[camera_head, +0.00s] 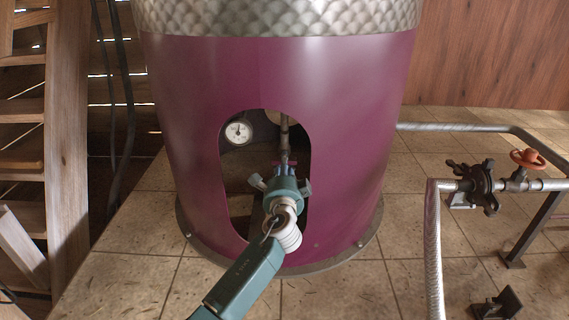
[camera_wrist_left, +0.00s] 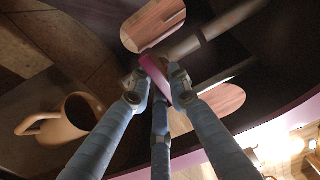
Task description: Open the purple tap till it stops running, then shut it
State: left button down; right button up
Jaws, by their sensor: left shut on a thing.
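The purple tap (camera_wrist_left: 156,74) shows as a purple handle between the fingertips of my left gripper (camera_wrist_left: 153,84) in the left wrist view. The fingers are closed around it. In the head view my left gripper (camera_head: 285,170) reaches into the arched opening of the large purple still (camera_head: 345,130); a bit of the tap (camera_head: 284,162) shows at its fingertips, under a vertical pipe (camera_head: 284,132). Fingers and wrist hide most of the tap. I cannot see any liquid running. My right gripper is not in view.
A tan jug (camera_wrist_left: 72,114) with a handle stands at the left in the left wrist view. A round gauge (camera_head: 238,131) sits inside the opening. Pipework with an orange valve wheel (camera_head: 528,158) is at the right, wooden steps (camera_head: 68,130) at the left. The tiled floor in front is mostly clear.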

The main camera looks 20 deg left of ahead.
pick_arm(q)
jog(key=shift+f, duration=0.1)
jog(key=c, duration=1.6)
grip_release()
jog(key=v, duration=1.2)
